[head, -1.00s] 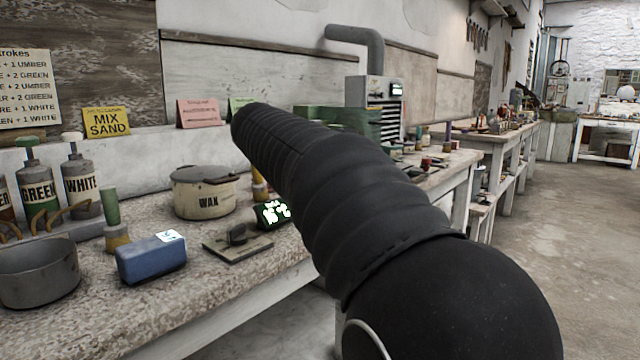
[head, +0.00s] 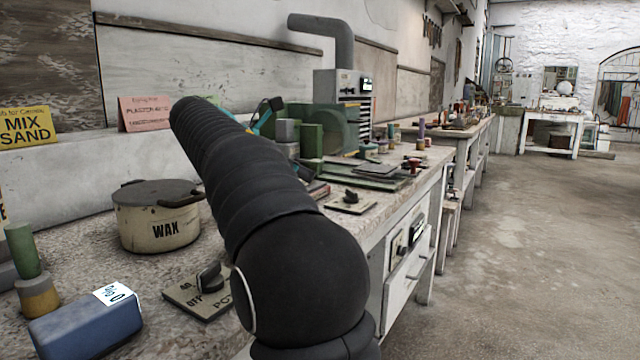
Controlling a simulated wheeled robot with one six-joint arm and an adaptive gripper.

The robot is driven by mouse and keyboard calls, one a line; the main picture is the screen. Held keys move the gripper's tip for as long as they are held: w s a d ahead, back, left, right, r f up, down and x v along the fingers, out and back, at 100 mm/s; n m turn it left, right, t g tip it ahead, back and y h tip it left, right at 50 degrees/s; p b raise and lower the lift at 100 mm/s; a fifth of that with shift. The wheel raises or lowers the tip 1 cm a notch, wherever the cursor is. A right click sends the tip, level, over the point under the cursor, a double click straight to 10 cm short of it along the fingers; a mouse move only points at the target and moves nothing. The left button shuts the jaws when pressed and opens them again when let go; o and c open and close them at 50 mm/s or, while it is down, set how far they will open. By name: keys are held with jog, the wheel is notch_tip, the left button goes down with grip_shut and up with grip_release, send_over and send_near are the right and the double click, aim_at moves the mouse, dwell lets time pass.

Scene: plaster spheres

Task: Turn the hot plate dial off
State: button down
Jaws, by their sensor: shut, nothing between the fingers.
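A flat plate (head: 181,294) with a dark raised dial (head: 210,277) lies at the front edge of the near bench. Its lettering includes "OFF"; the rest is partly hidden by my arm, and I cannot tell the dial's setting. A second small plate with a dark knob (head: 351,196) lies farther along the bench. A third knob (head: 400,246) is on a panel at the bench front, beside a lit display. I cannot tell from the labels which belongs to a hot plate. My dark, ribbed arm crosses the middle of the view; my gripper is not visible.
A lidded pot marked WAX (head: 160,228) and a blue box (head: 86,322) stand near the left plate. A green machine (head: 331,130) and a teal-and-black item (head: 264,117), unclear in shape, are behind my arm. The floor (head: 530,230) at right is clear.

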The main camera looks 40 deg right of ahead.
aim_at(351, 197)
jog(key=b+x, duration=0.2)
jog(key=x, duration=0.7)
jog(key=shift+s+d+f, duration=0.15)
jog(key=shift+d+f, duration=0.05)
jog(key=shift+a, duration=0.1)
